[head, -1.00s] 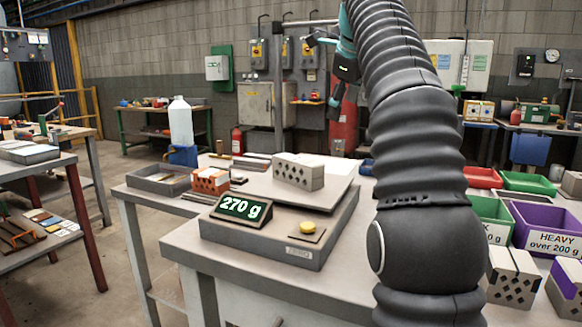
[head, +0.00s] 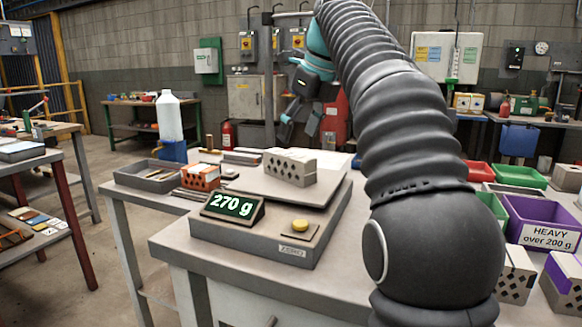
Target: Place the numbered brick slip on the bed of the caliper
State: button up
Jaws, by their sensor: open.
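My gripper (head: 299,128) is high up behind the weighing scale, its fingers pointing down. It is open and looks empty. A grey hollow brick (head: 289,167) with diamond-shaped holes rests on the plate of the scale (head: 252,241), whose display (head: 233,205) reads 270 g. I cannot pick out a numbered brick slip or a caliper with certainty. Several thin flat pieces (head: 47,222) lie on the lower shelf at the left, too small to read. My arm hides part of the bench to the right of the scale.
An orange brick (head: 199,176) and a grey tray (head: 148,177) lie left of the scale. A white bottle (head: 170,118) stands behind. At the right are a purple bin (head: 540,215) marked HEAVY over 200 g, red and green bins, and more hollow bricks (head: 515,275).

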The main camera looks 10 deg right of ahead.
aim_at(291, 155)
jog(key=shift+x, duration=4)
grip_shut()
jog(key=shift+r, duration=0.1)
